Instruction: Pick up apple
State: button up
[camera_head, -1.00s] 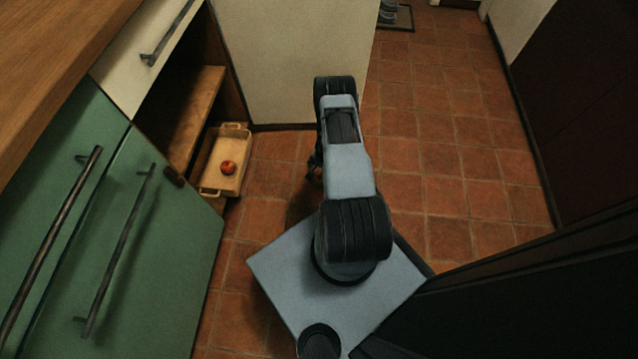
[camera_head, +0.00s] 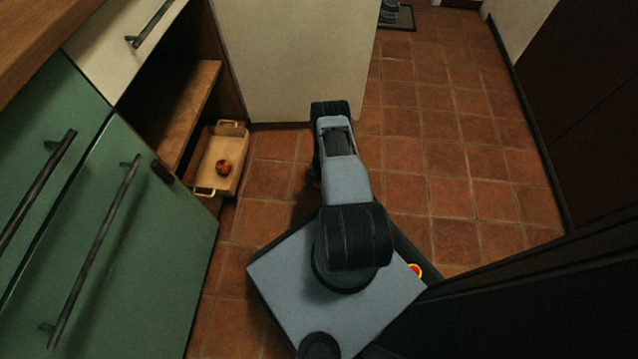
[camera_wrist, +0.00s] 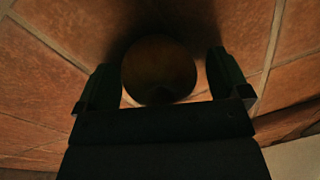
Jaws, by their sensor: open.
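A small red apple (camera_head: 223,167) lies in a shallow tan dish (camera_head: 238,184) with a handle at each end. The dish is at the open bottom of the cabinet, left of my arm in the head view. My gripper (camera_wrist: 161,67) is open over the floor in the wrist view. A round, dark brown thing (camera_wrist: 158,62) shows between its fingers; I cannot tell what it is or whether they touch it. In the head view my arm hides most of the gripper, which is right of the dish and apart from it.
Green cabinet doors (camera_head: 130,240) with bar handles stand at the left, below a wooden worktop (camera_head: 40,30). A wooden shelf (camera_head: 185,110) is above and left of the dish. A pale panel (camera_head: 290,60) stands behind. Tiled floor (camera_head: 450,150) is clear at the right.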

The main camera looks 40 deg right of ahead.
jog(key=shift+f, duration=0.25)
jog(key=c, duration=1)
jog(key=shift+c, duration=0.2)
